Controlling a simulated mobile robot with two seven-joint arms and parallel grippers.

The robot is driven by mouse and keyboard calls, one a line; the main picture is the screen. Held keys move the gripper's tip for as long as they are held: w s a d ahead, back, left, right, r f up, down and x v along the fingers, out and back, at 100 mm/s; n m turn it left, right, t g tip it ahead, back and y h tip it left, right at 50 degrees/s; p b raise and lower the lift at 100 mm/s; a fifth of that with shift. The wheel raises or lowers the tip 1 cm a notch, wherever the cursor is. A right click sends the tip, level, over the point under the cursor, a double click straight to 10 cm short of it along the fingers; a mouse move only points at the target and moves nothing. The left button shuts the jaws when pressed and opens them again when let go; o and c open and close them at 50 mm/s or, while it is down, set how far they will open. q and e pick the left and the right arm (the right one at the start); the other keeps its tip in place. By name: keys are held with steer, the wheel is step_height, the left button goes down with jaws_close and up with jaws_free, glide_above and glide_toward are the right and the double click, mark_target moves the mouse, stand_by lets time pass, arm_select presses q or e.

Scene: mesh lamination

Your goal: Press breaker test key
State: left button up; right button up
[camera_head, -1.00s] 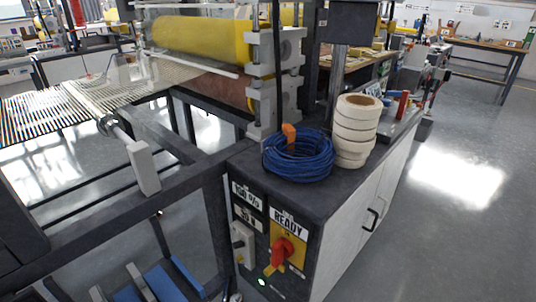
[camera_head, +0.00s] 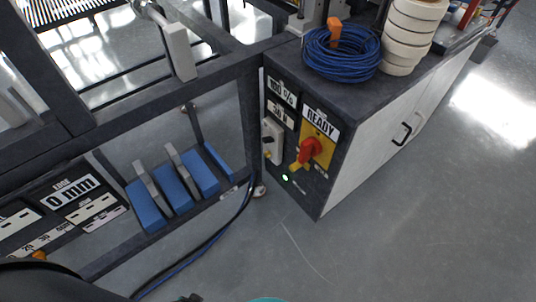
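A dark control cabinet (camera_head: 335,180) stands right of centre. Its front carries a red rotary switch (camera_head: 310,150) on a yellow plate (camera_head: 318,140) under a READY label (camera_head: 320,121). A small yellow piece (camera_head: 296,165) sits at the plate's lower left. A lit green lamp (camera_head: 285,178) is below it. A light grey box (camera_head: 272,141) with small dark and yellow parts is mounted to the left, under labels reading about 100 % (camera_head: 281,91) and 30 N (camera_head: 280,113). I cannot tell for certain which small part is the breaker test key. Neither gripper shows.
A blue cable coil (camera_head: 341,60) and stacked cream rolls (camera_head: 408,40) stand on the cabinet. A dark frame (camera_head: 150,75) with blue blocks (camera_head: 173,191) and a 0 mm panel (camera_head: 70,192) lies left. Cables (camera_head: 222,232) run on the floor. Floor before the cabinet is open.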

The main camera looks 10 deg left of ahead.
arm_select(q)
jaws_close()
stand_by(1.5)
